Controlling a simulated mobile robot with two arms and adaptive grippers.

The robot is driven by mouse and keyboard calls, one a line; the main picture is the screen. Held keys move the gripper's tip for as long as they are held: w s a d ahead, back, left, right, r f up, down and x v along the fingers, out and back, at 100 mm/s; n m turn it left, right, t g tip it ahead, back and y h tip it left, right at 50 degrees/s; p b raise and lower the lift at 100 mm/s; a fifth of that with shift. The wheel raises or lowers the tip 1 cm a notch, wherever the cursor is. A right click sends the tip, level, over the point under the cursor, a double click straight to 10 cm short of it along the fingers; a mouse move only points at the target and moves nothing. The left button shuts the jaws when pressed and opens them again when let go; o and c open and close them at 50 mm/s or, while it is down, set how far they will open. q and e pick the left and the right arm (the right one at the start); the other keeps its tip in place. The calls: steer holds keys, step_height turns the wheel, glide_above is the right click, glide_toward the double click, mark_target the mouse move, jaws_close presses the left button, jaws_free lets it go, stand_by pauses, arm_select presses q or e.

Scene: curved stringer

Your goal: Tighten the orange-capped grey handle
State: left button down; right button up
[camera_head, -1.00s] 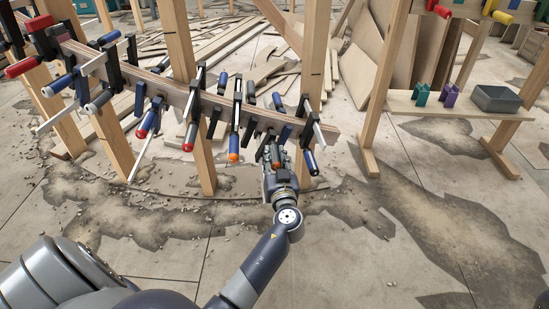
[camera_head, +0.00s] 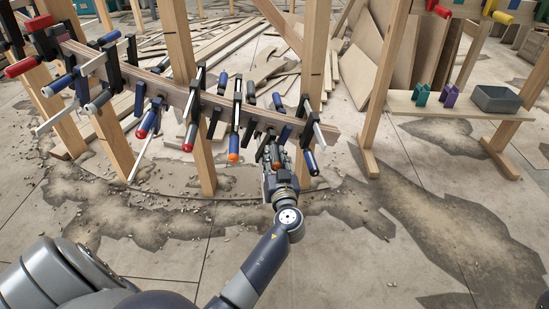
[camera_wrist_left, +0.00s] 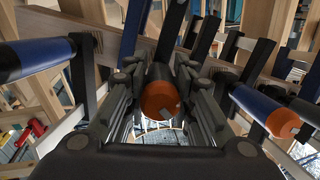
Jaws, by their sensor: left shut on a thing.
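The orange-capped grey handle (camera_wrist_left: 161,97) shows in the left wrist view, its orange end facing the camera and a dark grey body behind it. The fingers of my left gripper (camera_wrist_left: 158,82) lie on both sides of it and are shut on it. In the head view my left gripper (camera_head: 274,158) reaches up to the right part of the clamp row, and the handle (camera_head: 276,163) shows only as a small spot of orange between its fingers. My right gripper is in neither view.
A curved wooden stringer (camera_head: 175,91) carries several clamps on upright posts. A blue handle with an orange cap (camera_wrist_left: 283,122) hangs close to the right in the wrist view; a blue handle (camera_wrist_left: 32,60) is at the left. A shelf (camera_head: 455,108) stands right; the floor before it is open.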

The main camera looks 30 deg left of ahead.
stand_by(0.4)
arm_select(q)
steer(key=c, duration=1.3)
jaws_free()
steer(key=shift+c, duration=0.2)
steer(key=v, duration=1.2)
